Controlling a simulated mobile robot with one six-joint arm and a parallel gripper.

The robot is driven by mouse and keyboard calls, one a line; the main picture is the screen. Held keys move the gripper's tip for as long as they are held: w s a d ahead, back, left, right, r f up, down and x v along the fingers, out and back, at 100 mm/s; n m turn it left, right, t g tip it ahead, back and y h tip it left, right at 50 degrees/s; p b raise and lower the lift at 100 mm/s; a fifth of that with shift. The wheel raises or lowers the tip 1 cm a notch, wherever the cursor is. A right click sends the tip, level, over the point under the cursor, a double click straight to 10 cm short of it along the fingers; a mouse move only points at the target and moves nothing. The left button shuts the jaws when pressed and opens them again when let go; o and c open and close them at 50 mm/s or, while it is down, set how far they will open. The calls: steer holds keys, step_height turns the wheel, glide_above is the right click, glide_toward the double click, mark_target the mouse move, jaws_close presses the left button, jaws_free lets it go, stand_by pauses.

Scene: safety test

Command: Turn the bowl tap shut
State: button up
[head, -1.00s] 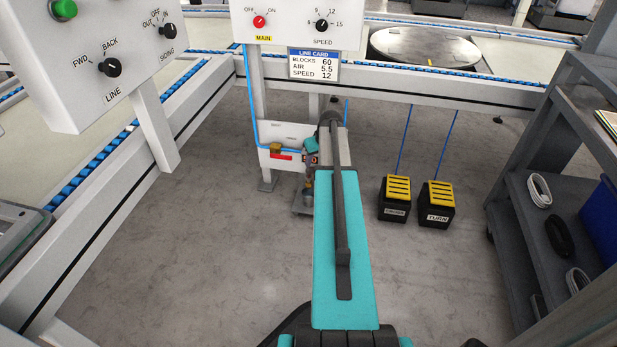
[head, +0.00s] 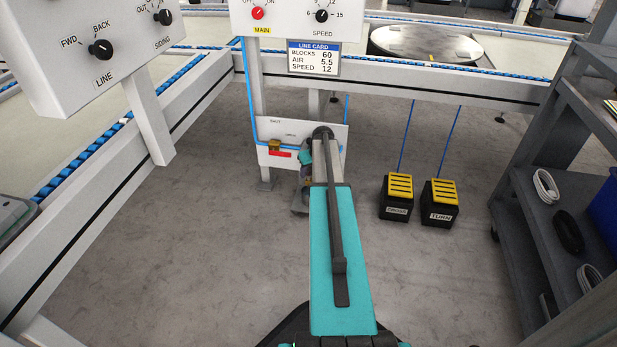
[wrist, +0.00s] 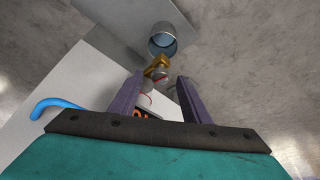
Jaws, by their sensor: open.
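In the wrist view a small brass tap fitting (wrist: 157,64) sits just beyond my fingertips, beside a grey cylindrical bowl (wrist: 162,42) with a bluish inside. My gripper (wrist: 158,80) is open, its two dark purple fingers on either side of a pale, red-edged round part that lies just below the brass. I cannot tell whether the fingers touch anything. In the head view my own arm covers most of the gripper and hides the tap; only a bit of the wrist shows beside the white panel (head: 333,133).
A brass valve (head: 274,145) with a red label sits on the panel, fed by a blue hose (head: 250,90). Two black-and-yellow pedals (head: 397,198) (head: 439,204) stand right of my arm. A dark shelf unit (head: 560,190) stands further right. The floor at left is clear.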

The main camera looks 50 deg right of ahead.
steer(key=shift+x, duration=0.75)
